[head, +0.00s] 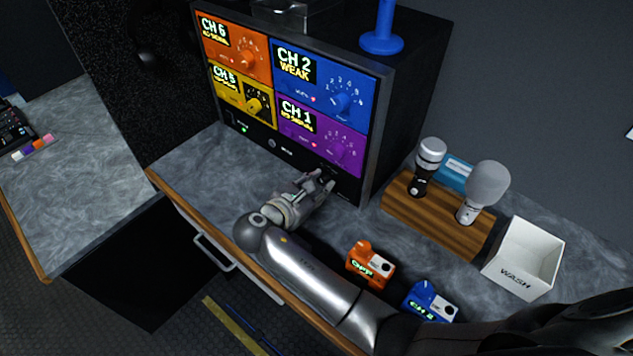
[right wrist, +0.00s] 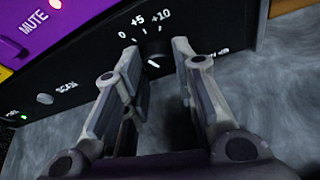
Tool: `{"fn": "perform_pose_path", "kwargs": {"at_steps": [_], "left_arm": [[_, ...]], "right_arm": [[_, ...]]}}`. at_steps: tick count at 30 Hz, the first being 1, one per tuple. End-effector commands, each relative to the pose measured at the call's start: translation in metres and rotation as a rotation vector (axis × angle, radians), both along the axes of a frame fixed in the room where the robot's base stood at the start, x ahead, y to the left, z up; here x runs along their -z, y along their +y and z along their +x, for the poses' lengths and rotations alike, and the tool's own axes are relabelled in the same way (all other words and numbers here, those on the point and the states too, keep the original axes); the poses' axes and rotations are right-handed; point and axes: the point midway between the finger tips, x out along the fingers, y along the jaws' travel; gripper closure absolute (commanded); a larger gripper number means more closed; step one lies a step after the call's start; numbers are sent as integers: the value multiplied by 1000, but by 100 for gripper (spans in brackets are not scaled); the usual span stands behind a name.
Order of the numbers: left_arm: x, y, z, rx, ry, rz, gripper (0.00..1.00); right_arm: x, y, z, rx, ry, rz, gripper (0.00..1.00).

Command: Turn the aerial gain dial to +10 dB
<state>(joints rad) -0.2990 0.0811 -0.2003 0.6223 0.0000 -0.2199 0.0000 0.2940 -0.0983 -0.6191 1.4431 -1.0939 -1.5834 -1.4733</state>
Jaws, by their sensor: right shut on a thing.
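The aerial gain dial (right wrist: 153,46) is a dark knob on the black strip along the bottom of the monitor. Its marks 0, +5 and +10 (right wrist: 157,17) show above it in the right wrist view. My right gripper (right wrist: 155,58) has a finger on each side of the knob and is shut on it. In the head view this gripper (head: 325,180) is at the lower right of the monitor (head: 287,139) and hides most of the dial. A small white mark shows low by the knob; I cannot tell the dial's setting. My left gripper is not in view.
An orange unit (head: 367,263) and a blue unit (head: 428,301) stand on the counter close to my right forearm. To the right are a wooden stand (head: 400,207) with two microphones and a white WASH bin (head: 513,280). The counter left of the gripper is clear.

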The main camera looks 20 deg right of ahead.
Motion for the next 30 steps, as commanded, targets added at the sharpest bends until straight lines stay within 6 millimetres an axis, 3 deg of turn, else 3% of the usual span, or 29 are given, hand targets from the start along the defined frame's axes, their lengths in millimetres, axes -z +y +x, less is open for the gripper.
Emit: {"fn": "perform_pose_path", "kwargs": {"at_steps": [4, 11, 30], "left_arm": [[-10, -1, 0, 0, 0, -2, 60], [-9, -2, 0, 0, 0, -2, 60], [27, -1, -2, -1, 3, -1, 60]], "right_arm": [[-1, -2, -2, 1, -106, 69, 98], [2, -3, -2, 0, -289, 191, 98], [5, -3, -3, 1, -667, 439, 98]]}}
